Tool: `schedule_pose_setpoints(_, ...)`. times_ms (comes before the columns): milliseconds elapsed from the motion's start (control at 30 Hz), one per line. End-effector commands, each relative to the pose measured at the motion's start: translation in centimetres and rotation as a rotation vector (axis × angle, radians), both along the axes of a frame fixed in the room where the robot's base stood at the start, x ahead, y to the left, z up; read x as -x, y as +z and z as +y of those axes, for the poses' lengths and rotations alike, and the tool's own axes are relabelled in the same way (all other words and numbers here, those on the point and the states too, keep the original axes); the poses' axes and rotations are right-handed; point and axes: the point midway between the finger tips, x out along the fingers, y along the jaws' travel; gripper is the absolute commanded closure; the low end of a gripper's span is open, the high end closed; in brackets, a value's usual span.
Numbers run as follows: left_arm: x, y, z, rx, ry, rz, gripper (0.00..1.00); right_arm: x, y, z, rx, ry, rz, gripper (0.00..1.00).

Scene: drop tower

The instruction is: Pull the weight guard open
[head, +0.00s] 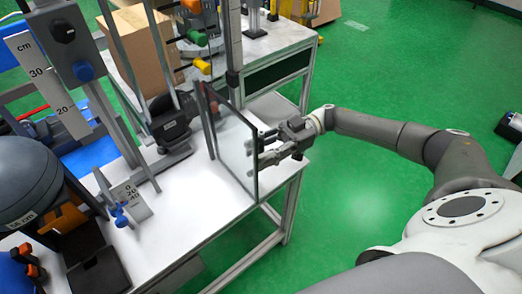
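The weight guard (231,146) is a clear panel with a dark frame. It stands upright at the right side of the drop tower on the white table (185,205). My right gripper (258,149) is at the guard's right edge, with its fingers pointing left toward the panel. The fingers look spread apart, one above the other. I cannot tell whether they touch the guard. The black weight carriage (172,122) sits behind the panel, between the tower's rails. My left gripper is not in view.
A scale marked in cm (47,85) stands at the left. A dark grey dome (25,175) and a black tray (98,272) are at the table's left. A cardboard box (143,50) stands on the table behind.

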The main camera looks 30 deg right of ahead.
Motion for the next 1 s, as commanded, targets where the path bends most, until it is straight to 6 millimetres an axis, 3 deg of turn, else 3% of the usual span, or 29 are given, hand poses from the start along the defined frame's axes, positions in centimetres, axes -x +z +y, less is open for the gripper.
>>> schedule_pose_setpoints(267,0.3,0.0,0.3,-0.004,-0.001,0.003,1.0,-0.1,0.0,-0.9,0.0,-0.001,0.0,0.65)
schedule_pose_setpoints(700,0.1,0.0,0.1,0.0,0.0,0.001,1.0,-0.6,0.0,-8.8,0.001,-0.003,-0.001,0.65)
schedule_pose_setpoints(1000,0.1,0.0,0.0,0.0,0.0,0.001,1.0,-0.7,0.0,-11.6,0.0,-0.001,-0.001,0.65)
